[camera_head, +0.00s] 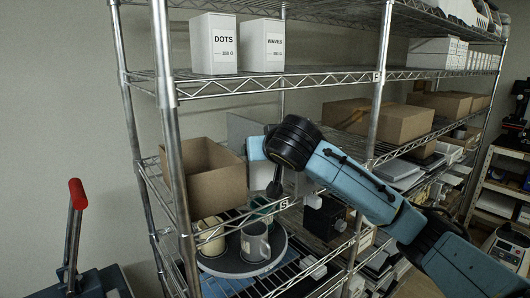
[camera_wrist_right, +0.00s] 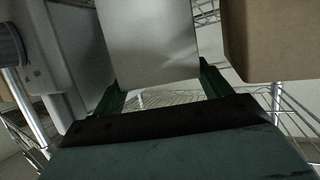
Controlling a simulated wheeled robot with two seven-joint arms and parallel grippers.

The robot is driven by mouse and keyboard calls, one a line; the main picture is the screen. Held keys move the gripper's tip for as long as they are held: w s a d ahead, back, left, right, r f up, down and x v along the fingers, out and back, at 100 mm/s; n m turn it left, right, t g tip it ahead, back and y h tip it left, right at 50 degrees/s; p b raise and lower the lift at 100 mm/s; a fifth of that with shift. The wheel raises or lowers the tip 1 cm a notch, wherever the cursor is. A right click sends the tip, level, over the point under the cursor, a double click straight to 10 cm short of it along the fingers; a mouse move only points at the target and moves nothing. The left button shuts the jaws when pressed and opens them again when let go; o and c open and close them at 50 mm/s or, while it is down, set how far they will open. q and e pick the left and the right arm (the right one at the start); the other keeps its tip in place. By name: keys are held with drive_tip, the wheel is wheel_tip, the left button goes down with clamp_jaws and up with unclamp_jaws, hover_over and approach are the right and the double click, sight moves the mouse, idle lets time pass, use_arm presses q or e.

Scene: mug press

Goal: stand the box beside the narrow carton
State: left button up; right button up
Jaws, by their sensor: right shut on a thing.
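My right gripper (camera_wrist_right: 160,88) is shut on a plain pale grey box (camera_wrist_right: 150,38) in the right wrist view, with a green finger at each side of it. In the head view my right arm reaches into the middle shelf bay, and the wrist hides most of the gripper. Part of a pale box (camera_head: 259,176) shows below it. Two white cartons stand upright side by side on the shelf above: one marked DOTS (camera_head: 213,45) and one marked WAVES (camera_head: 262,46). I cannot tell which is the narrow carton. My left gripper is out of view.
An open brown box (camera_head: 217,190) stands left of my right wrist; brown cardboard (camera_wrist_right: 275,40) also shows close by in the wrist view. Mugs (camera_head: 255,243) stand on a round grey tray (camera_head: 223,268) below. Metal posts (camera_head: 172,140) front the shelves. A red-handled lever (camera_head: 78,194) is at left.

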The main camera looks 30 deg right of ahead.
drive_tip(key=shift+f, duration=0.1)
drive_tip(key=o, duration=1.5)
drive_tip(key=shift+c, duration=0.2)
drive_tip(key=shift+s+a+r, duration=0.1)
drive_tip(key=shift+s+r, duration=0.1)
drive_tip(key=shift+s, duration=0.05)
drive_tip(key=b+v, duration=0.2)
drive_tip(key=v, duration=0.9)
drive_tip(key=shift+s, duration=0.2)
